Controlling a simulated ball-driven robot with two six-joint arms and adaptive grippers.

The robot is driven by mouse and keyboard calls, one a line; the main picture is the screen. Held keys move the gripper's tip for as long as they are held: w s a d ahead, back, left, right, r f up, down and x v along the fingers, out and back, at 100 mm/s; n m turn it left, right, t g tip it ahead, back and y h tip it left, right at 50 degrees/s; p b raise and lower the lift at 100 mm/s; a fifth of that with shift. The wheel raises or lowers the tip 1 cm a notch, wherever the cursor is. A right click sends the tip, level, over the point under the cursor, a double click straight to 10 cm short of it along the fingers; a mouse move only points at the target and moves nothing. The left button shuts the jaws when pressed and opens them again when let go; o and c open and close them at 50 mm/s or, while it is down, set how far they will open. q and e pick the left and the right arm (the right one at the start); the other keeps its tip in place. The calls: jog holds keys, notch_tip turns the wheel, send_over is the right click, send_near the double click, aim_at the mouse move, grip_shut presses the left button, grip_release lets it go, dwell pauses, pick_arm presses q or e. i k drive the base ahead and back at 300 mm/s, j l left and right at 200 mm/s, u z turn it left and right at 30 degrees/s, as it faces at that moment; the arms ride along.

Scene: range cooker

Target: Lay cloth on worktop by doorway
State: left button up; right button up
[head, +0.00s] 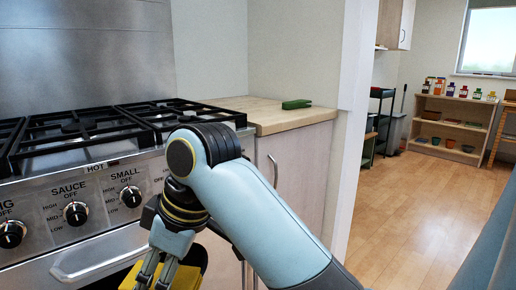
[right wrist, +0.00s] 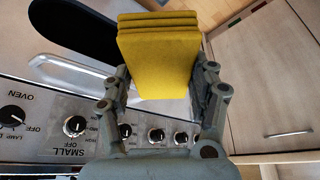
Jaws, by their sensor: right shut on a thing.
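A folded yellow cloth (right wrist: 158,52) is held between the two fingers of my right gripper (right wrist: 163,78) in the right wrist view. In the head view my right gripper (head: 158,272) hangs low in front of the cooker, and parts of the yellow cloth (head: 188,277) show around its fingers. The pale wooden worktop (head: 285,124) by the doorway lies between the cooker and the white door frame. It is beyond and above my gripper, and the cloth is clear of it. My left gripper is not in view.
A green object (head: 297,104) lies on the worktop near its right side; the wood in front of it is bare. The cooker (head: 95,180) stands at left, with black grates, knobs and an oven handle (head: 100,262). Beyond the doorway is a shelf (head: 446,125).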

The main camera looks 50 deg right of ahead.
aim_at(266, 113)
jog(key=l, duration=0.55)
jog(key=k+l, duration=0.15)
jog(key=l, duration=0.35)
jog(key=l+u, duration=0.1)
jog(key=l, duration=0.45)
jog(key=k+l, duration=0.15)
jog(key=l, duration=0.4)
